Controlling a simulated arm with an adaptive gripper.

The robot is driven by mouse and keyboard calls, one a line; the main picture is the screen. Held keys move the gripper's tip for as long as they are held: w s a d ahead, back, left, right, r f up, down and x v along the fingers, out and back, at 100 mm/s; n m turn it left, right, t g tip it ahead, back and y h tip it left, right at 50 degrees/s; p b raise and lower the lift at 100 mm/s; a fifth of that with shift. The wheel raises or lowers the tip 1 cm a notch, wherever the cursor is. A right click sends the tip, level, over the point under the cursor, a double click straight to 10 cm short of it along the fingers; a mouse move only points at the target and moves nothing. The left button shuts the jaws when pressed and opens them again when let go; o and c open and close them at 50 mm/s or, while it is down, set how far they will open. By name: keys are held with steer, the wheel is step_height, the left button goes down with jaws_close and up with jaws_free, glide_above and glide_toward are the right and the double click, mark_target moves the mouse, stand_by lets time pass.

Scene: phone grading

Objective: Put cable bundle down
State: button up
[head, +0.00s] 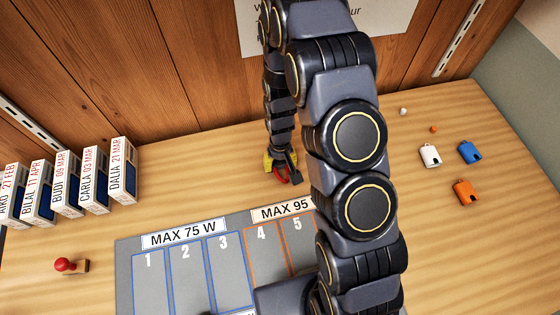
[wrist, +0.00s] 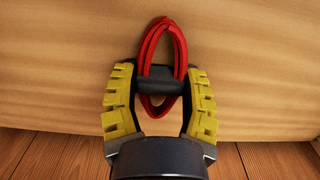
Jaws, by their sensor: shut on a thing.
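The cable bundle (wrist: 167,37) is a red looped coil with a dark band around its middle. In the wrist view it lies between the yellow-padded fingers of my gripper (wrist: 159,98), which is shut on it at the dark band. In the head view my gripper (head: 281,168) is low over the back of the wooden table, and a bit of the red cable bundle (head: 283,178) shows at its tips. I cannot tell whether the bundle touches the table top.
A grey mat (head: 135,262) with numbered slots lies in front, partly hidden by my arm. Upright dated boxes (head: 68,184) stand at left, near a red-handled stamp (head: 70,265). Small white, blue and orange tags (head: 466,191) lie at right. Bare table surrounds my gripper.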

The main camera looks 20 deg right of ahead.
mark_target(280, 162)
steer(key=o, duration=1.1)
steer(key=shift+f, duration=0.1)
steer(key=shift+c, duration=0.2)
steer(key=s+r, duration=0.4)
steer(key=r, duration=0.8)
steer(key=s+r, duration=0.4)
steer(key=r, duration=0.7)
steer(key=s+r+g, duration=0.1)
steer(key=s+r, duration=0.2)
steer(key=s, duration=0.4)
steer(key=s+r, duration=0.4)
steer(key=s, duration=0.3)
steer(key=shift+s+r+g, duration=0.25)
steer(key=shift+g, duration=0.15)
